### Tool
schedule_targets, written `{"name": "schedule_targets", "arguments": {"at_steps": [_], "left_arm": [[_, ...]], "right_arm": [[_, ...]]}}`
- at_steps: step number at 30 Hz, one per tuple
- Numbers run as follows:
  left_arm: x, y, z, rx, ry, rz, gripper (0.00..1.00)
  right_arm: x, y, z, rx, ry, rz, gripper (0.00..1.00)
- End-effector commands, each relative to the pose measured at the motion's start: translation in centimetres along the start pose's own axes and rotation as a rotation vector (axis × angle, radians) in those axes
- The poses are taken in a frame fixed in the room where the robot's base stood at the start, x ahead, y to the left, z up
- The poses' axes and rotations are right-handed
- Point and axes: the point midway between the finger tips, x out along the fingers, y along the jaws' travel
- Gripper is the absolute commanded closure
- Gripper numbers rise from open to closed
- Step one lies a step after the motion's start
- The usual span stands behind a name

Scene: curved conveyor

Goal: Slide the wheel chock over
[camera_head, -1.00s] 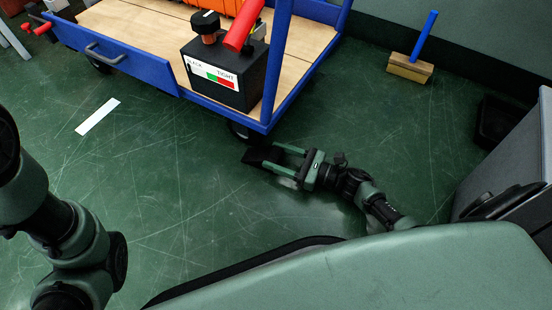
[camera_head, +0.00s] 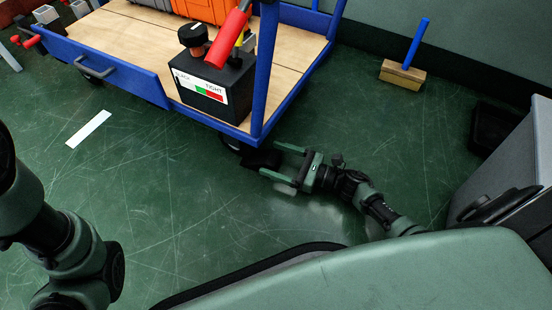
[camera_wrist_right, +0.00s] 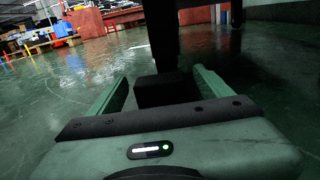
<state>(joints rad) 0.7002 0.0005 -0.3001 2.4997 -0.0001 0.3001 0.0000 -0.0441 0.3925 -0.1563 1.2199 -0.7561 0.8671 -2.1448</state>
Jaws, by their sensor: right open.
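The wheel chock (camera_head: 261,159) is a small black block on the green floor beside the front wheel (camera_head: 232,143) of the blue cart, near its corner post. My right gripper (camera_head: 270,160) is low over the floor, open, with its two green fingers pointing at the cart and reaching around the chock. In the right wrist view the dark chock (camera_wrist_right: 165,90) sits between the open fingers of my right gripper (camera_wrist_right: 160,78). I cannot tell if the fingers touch it. My left arm shows at the left edge, but its gripper is out of view.
The blue cart (camera_head: 110,68) carries a black box (camera_head: 213,88) with a red lever (camera_head: 232,32) and a TIGHT label. A wooden block with a blue handle (camera_head: 403,75) stands at the back right. A white strip (camera_head: 88,128) lies on clear floor at the left.

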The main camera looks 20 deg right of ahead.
Motion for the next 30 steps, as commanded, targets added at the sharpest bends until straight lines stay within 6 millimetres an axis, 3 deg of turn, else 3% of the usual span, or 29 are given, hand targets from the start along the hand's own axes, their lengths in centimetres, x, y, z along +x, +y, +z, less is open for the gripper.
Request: {"name": "schedule_targets", "arguments": {"at_steps": [5, 18, 30], "left_arm": [[0.4, -0.1, 0.2, 0.0, 0.0, 0.0, 1.0], [2.8, -0.6, 1.0, 0.0, 0.0, 0.0, 1.0], [2.9, -0.6, 1.0, 0.0, 0.0, 0.0, 1.0]], "right_arm": [[-0.7, 0.0, 0.1, 0.002, 0.002, 0.0, 0.2], [-7.2, 0.0, 0.1, 0.002, 0.001, -0.002, 0.2], [-7.8, 0.0, 0.0, 0.0, 0.0, 0.0, 0.2]]}}
